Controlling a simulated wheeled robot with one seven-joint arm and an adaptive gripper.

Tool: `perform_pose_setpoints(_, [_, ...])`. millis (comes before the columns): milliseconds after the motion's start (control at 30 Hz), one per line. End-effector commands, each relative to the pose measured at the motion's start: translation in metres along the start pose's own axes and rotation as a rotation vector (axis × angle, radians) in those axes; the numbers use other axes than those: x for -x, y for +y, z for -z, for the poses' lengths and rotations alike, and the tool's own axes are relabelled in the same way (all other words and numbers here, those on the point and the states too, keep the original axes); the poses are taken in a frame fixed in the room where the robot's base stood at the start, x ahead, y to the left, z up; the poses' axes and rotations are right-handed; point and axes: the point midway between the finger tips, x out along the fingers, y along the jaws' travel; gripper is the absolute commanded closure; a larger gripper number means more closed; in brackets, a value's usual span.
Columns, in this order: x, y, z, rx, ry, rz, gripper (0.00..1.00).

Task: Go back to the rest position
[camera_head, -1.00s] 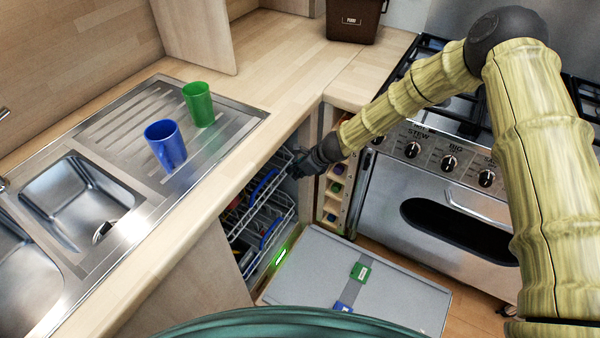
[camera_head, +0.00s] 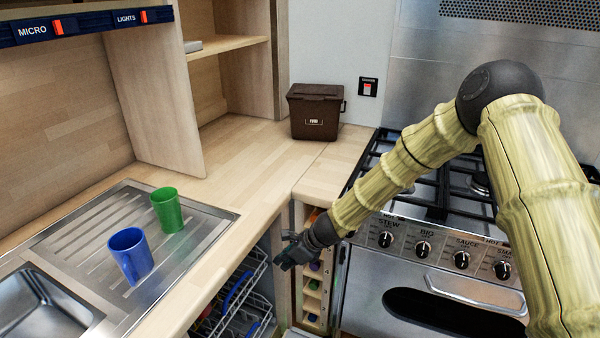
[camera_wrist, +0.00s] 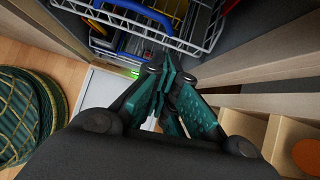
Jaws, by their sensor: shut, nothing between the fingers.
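My gripper (camera_head: 284,254) hangs at the end of my bent arm, in front of the gap between the worktop and the cooker. In the wrist view my gripper (camera_wrist: 168,82) has its teal fingers drawn together with nothing between them. It points toward the dishwasher racks (camera_wrist: 150,25), which hold a blue item and other pieces. The racks also show in the head view (camera_head: 240,300), below and left of my gripper. I cannot tell the exact distance between gripper and racks.
A blue cup (camera_head: 130,256) and a green cup (camera_head: 167,211) stand on the steel drainer (camera_head: 85,232). A brown bin (camera_head: 316,112) sits on the worktop (camera_head: 245,170). The cooker (camera_head: 440,262) is at right. A narrow rack (camera_head: 313,290) stands between. The dishwasher door (camera_wrist: 95,92) is open.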

Motion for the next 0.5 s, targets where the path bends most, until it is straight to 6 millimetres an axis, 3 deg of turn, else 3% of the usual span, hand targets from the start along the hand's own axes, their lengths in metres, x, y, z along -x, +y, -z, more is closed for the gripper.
perform_pose_setpoints(167, [-0.009, 0.019, 0.042, 0.079, 0.074, -0.013, 1.00])
perform_pose_setpoints(500, [-0.013, 0.103, 0.214, 0.513, 0.362, -0.119, 1.00])
